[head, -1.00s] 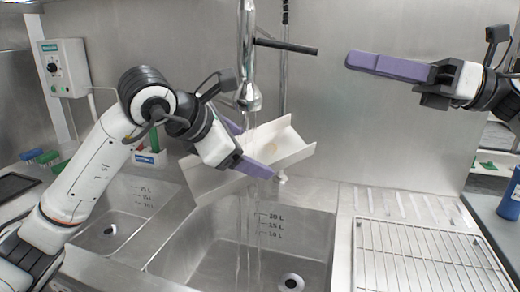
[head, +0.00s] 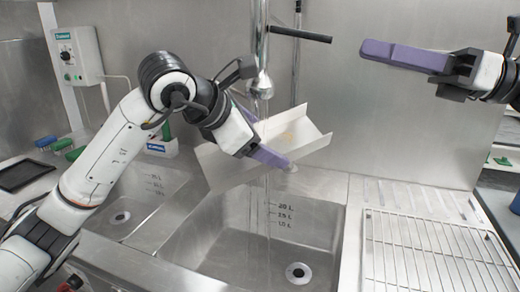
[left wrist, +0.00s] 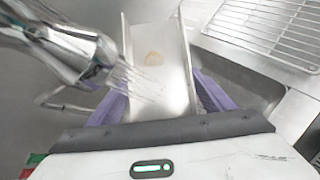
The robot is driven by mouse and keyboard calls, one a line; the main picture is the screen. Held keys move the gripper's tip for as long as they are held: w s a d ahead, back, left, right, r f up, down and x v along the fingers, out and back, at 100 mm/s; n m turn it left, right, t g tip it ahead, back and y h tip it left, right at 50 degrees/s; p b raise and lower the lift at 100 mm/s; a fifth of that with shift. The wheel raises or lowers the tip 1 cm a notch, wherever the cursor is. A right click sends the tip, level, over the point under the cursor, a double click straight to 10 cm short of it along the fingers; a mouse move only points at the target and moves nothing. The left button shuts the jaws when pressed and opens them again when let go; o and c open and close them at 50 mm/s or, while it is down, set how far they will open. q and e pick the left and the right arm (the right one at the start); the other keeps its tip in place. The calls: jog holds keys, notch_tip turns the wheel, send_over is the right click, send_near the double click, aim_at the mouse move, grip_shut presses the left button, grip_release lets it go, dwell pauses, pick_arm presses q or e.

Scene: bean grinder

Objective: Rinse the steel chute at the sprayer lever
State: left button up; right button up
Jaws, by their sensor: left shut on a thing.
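The steel chute (head: 222,166) is a pale open trough held tilted above the right-hand sink basin. My left gripper (head: 262,140) is shut on the chute, with its purple fingers on either side of it in the left wrist view (left wrist: 163,100). A tan stain (head: 287,136) marks the chute's inner floor. The sprayer head (head: 261,86) hangs above, and thin streams of water fall from it onto the chute and down into the basin. The sprayer lever (head: 300,34) sticks out to the right. My right gripper (head: 405,55) is raised at the right, its purple fingers close together.
The right-hand sink basin (head: 230,262) lies below the chute, with another basin (head: 125,212) to its left. A wire rack (head: 425,250) covers the right counter. A control box (head: 75,55) is on the back wall. A blue bottle (head: 515,200) stands at the far right.

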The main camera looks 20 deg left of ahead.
jog(key=shift+f, duration=0.2)
dwell(0.4)
dwell(0.3)
jog(key=shift+f+b, duration=0.2)
jog(key=shift+b, duration=0.15)
dwell(0.3)
dwell(0.7)
jog(key=shift+f, duration=0.25)
dwell(0.3)
